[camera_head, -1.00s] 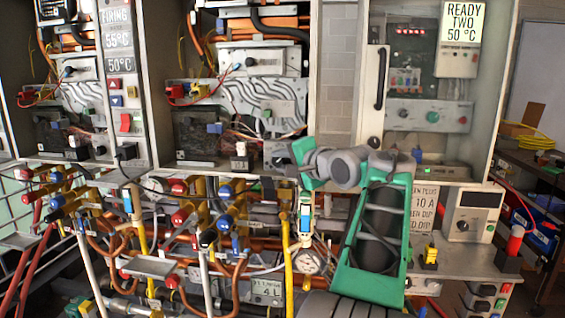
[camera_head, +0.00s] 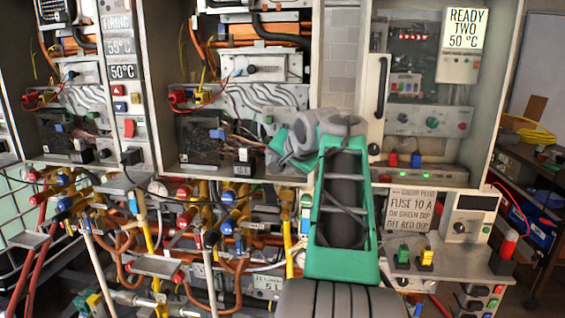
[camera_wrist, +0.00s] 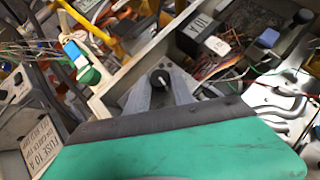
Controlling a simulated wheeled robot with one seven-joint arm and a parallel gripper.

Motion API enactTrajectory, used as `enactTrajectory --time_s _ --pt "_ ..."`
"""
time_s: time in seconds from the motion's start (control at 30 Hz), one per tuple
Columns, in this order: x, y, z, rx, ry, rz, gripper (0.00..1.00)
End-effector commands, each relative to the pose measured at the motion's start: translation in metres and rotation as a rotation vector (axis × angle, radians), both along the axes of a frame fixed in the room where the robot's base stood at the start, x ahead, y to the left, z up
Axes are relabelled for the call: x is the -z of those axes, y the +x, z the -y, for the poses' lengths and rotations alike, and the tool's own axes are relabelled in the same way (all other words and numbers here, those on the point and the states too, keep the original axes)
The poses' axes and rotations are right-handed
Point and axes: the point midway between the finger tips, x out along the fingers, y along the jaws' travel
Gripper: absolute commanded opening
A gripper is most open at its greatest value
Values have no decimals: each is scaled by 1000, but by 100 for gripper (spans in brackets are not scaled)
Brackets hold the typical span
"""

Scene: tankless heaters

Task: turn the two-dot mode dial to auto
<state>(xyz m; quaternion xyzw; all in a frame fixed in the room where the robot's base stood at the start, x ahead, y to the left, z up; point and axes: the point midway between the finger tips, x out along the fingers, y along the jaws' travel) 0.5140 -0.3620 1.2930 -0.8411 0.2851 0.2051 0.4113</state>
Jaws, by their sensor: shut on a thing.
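A dark round dial (camera_wrist: 160,80) sits on a grey plate inside the middle heater's lower right corner. In the wrist view the two grey fingers of my gripper (camera_wrist: 160,91) stand on either side of it, closed on it. Its dots, pointer and mode lettering are too small or hidden to read. In the head view my gripper (camera_head: 279,150) is at the lower right corner of the middle heater (camera_head: 244,178), and my wrist hides the dial.
The right heater (camera_head: 424,178) shows a "READY TWO 50 °C" sign (camera_head: 463,28). Pipes and coloured valves (camera_head: 200,215) crowd below the heaters. A fuse sign (camera_head: 410,208), small switches (camera_head: 426,256) and a grey meter box (camera_head: 468,214) stand at the lower right. Loose wires run inside the middle heater.

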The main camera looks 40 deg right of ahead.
Motion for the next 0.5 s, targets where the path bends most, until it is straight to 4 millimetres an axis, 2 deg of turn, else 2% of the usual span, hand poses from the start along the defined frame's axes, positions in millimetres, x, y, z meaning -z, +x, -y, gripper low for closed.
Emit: enactTrajectory --time_s 0.5 --pt "-1 2 -1 -1 -86 -112 0"
